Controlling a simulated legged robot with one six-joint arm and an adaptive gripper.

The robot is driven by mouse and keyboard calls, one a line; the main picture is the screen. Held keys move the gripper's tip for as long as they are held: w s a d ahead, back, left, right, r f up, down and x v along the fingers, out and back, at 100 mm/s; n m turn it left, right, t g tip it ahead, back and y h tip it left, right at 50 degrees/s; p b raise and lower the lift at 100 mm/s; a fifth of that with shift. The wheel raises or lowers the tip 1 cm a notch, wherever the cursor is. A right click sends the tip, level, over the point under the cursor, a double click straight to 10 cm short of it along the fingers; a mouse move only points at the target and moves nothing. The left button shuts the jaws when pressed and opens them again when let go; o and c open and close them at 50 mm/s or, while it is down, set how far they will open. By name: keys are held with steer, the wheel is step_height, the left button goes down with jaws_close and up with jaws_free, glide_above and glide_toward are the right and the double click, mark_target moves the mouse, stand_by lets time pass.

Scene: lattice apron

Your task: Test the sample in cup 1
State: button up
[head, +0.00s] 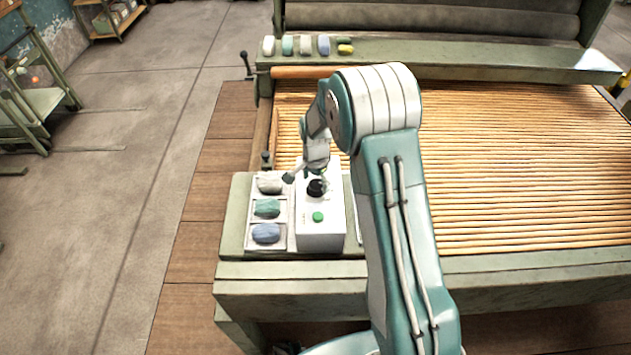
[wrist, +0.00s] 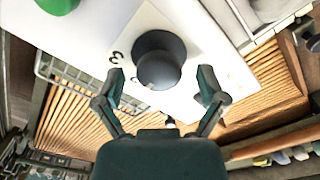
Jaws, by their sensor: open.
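A white tester box (head: 320,235) stands on the green bench, with a black knob (head: 316,187) and a green button (head: 318,216) on top. In the wrist view the black knob (wrist: 158,62) lies between the open fingers of my gripper (wrist: 161,75), with a gap on each side. The green button (wrist: 58,5) is at upper left there. A dark "3"-like mark shows beside the knob. Left of the box, a pale tray (head: 250,228) holds a grey-white sample (head: 270,183), a green sample (head: 267,208) and a blue sample (head: 266,233). No cup numbers are readable.
Wooden slats (head: 500,170) fill the area right of the box. Several coloured pieces (head: 304,46) lie on the green rear ledge (head: 430,54). Open concrete floor (head: 140,110) lies left, with a shelf cart (head: 40,100) at far left.

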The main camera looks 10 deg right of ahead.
steer(key=c, duration=1.2)
steer(key=shift+o, duration=0.2)
steer(key=shift+n, duration=0.3)
steer(key=n, duration=0.3)
steer(key=shift+n, duration=2.6)
